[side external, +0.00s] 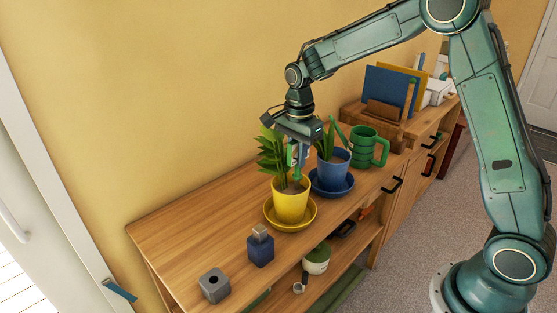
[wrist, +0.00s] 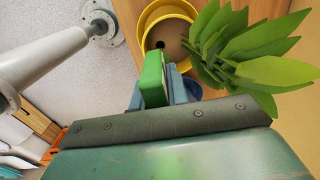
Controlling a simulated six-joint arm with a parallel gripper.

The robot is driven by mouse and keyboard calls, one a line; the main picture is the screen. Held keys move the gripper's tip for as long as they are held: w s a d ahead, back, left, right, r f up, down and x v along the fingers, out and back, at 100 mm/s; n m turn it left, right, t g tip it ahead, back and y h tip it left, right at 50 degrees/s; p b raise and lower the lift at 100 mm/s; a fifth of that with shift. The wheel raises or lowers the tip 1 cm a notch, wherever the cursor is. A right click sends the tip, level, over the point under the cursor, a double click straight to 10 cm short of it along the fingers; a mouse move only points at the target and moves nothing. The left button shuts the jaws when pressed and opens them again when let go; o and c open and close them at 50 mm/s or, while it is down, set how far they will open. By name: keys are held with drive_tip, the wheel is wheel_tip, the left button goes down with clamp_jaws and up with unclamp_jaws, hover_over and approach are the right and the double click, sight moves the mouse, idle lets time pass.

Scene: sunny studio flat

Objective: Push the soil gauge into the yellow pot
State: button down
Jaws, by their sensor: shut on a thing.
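The yellow pot (side external: 291,206) stands upright in a yellow saucer (side external: 269,219) on the wooden sideboard, with a leafy plant (side external: 270,155) at its left side. In the wrist view, the yellow pot (wrist: 146,42) shows brown soil, with leaves to the right. My gripper (side external: 297,165) points down over the pot, its fingertips close above the rim. It is shut on the green soil gauge (wrist: 153,78), which sits between the fingers in the wrist view. The gauge's lower end is hidden, so I cannot tell whether it touches the soil.
A blue pot (side external: 332,177) with a plant stands close behind the yellow one, beside a green watering can (side external: 369,146). A dark blue bottle (side external: 260,249) and a grey block with a hole (side external: 214,286) stand nearer. The sideboard's left part is clear.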

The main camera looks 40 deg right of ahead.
sight(297, 176)
drive_tip(key=shift+f, duration=0.8)
drive_tip(key=shift+f, duration=2.7)
idle(4.5)
